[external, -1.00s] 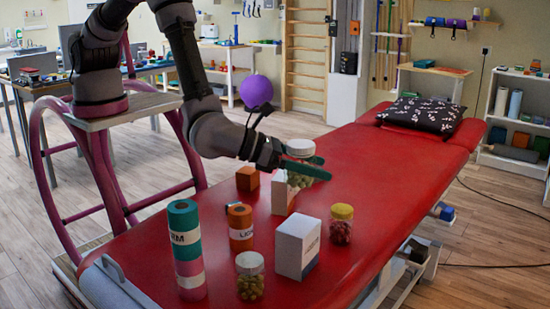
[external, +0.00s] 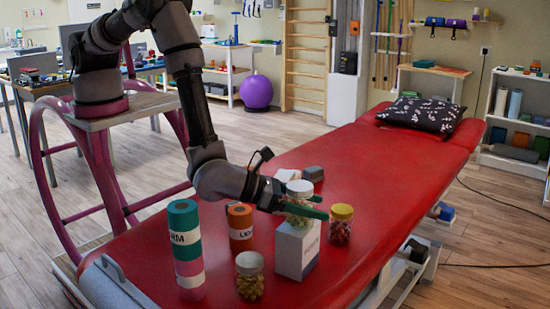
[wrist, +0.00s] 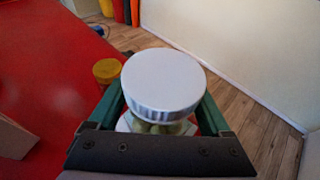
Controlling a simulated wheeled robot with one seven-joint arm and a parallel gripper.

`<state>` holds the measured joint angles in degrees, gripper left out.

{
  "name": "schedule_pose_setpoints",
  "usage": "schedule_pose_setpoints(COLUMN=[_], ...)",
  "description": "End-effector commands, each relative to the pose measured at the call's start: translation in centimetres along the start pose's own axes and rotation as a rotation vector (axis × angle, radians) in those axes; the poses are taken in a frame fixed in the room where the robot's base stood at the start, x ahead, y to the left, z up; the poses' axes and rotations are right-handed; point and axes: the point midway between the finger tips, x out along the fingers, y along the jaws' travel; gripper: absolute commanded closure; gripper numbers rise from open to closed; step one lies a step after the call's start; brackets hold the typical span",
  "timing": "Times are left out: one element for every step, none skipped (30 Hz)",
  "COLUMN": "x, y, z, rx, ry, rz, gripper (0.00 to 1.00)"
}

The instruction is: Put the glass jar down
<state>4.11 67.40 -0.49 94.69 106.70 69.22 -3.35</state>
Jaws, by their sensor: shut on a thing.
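My gripper (external: 302,208) is shut on a glass jar (external: 299,212) with a white lid and pale green contents. The jar is upright, with its base at the top of a white box (external: 297,252) in the external view; I cannot tell if it touches the box. In the wrist view the jar's white lid (wrist: 165,82) sits between the two green fingers (wrist: 160,120) and hides most of the jar.
A yellow-lidded jar (external: 340,225) stands close right of the box; it also shows in the wrist view (wrist: 107,70). Another jar (external: 250,277), an orange roll (external: 240,228) and a stacked roll column (external: 186,250) stand left. The red couch (external: 390,180) is clear toward the pillow (external: 423,114).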

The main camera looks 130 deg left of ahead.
Motion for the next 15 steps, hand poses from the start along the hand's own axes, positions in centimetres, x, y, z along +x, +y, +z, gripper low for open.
schedule_pose_setpoints(x=[0.0,0.0,0.0,0.0,0.0,0.0,0.0,0.0,0.0,0.0,0.0,-0.2,-0.5,-0.9,-1.4], y=[0.0,0.0,0.0,0.0,0.0,0.0,0.0,0.0,0.0,0.0,0.0,0.0,-0.1,-0.1,-0.1], z=[-0.1,-0.1,-0.1,-0.1,-0.1,-0.1,-0.1,-0.1,-0.1,0.0,0.1,0.2,0.1,0.1,0.1], rx=[0.0,0.0,0.0,0.0,0.0,0.0,0.0,0.0,0.0,0.0,0.0,0.0,0.001,0.0,0.0], ry=[0.0,0.0,0.0,0.0,0.0,0.0,0.0,0.0,0.0,0.0,0.0,0.0,0.001,0.001,0.002], rz=[0.0,0.0,0.0,0.0,0.0,0.0,0.0,0.0,0.0,0.0,0.0,-0.001,-0.001,-0.001,-0.001], gripper=[0.14,0.02,0.0,0.0,0.0,0.0,0.0,0.0,0.0,0.0,0.0,0.0,0.0,0.0,0.0])
